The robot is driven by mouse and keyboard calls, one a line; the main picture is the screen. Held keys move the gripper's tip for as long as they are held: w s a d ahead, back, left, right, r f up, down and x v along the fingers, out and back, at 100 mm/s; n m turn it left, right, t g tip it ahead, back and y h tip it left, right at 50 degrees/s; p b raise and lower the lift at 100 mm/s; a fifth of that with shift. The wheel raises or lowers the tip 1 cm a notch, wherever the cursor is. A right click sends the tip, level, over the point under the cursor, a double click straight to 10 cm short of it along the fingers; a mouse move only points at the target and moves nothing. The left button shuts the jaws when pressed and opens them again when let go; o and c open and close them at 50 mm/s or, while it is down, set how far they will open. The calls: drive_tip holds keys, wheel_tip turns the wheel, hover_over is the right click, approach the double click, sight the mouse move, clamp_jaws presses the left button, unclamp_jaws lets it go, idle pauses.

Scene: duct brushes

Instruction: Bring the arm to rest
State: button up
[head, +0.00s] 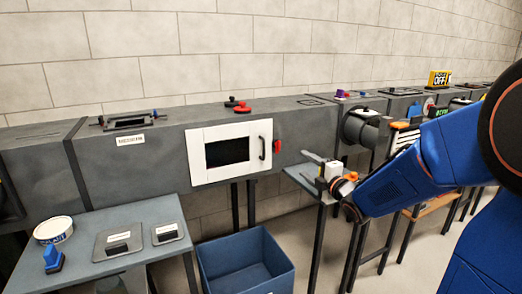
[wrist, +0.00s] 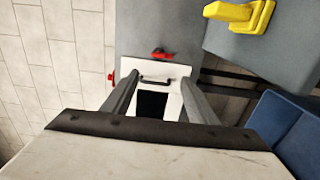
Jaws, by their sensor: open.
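My gripper (head: 314,169) is at the end of my blue arm, which reaches in from the right in the head view. It hangs in front of the duct, by a small grey table. In the wrist view the two grey fingers of my gripper (wrist: 160,84) stand apart with nothing held between them. Beyond them is the white framed door (wrist: 172,76) with a dark window and a black handle. The same white door (head: 197,172) looks shut in the head view, with a red latch (head: 277,147) at its right.
A blue bin (head: 285,276) stands on the floor below the door. A grey table (head: 90,240) at left holds a white tub (head: 53,230), a blue item (head: 53,259) and two plates. Further tables line the duct at right. A yellow object (wrist: 238,12) shows in the wrist view.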

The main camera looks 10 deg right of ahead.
drive_tip(key=s+d+f+m+g+h, duration=0.1)
drive_tip(key=s+d+m+g+h, duration=0.2)
drive_tip(key=s+m, duration=0.35)
drive_tip(key=s+d+f+m+g+h, duration=0.2)
drive_tip(key=s+m+h, duration=0.1)
drive_tip(key=s+m, duration=0.4)
drive_tip(key=s+a+f+m+g, duration=0.1)
drive_tip(key=s+f+m+g, duration=0.1)
drive_tip(key=s, duration=1.1)
drive_tip(key=s+a+f+m+g, duration=0.2)
drive_tip(key=s+m+g, duration=0.3)
drive_tip(key=s, duration=0.7)
drive_tip(key=shift+s+a+f+m+y, duration=0.25)
drive_tip(key=shift+s+f+m+y, duration=0.2)
drive_tip(key=shift+f, duration=0.1)
drive_tip(key=shift+w, duration=0.1)
